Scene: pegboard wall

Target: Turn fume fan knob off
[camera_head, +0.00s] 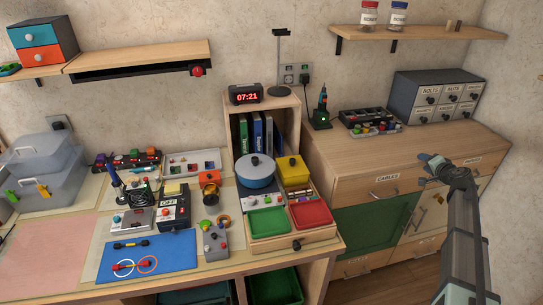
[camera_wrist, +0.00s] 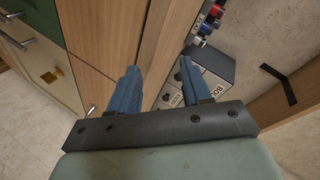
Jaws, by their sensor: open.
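A dark round fan-like device (camera_head: 143,194) stands on the left workbench, behind a box marked OFF (camera_head: 173,208). A red knob (camera_head: 197,71) sits at the right end of the black bar under the left wall shelf. I cannot tell which control is the fume fan knob, and no label for it is readable. My gripper (camera_head: 427,163) is at the front of the right cabinet, far to the right of these things. Its two blue fingers are apart and empty in the wrist view (camera_wrist: 158,70). The fan and the red knob are not in the wrist view.
The right cabinet top (camera_head: 455,135) holds a grey drawer unit (camera_head: 436,96), a black organizer (camera_head: 366,120) and a green-lit tool stand (camera_head: 322,118). A blue pot (camera_head: 255,172) and red and green trays crowd the bench's right part. An upper shelf (camera_head: 420,33) hangs above.

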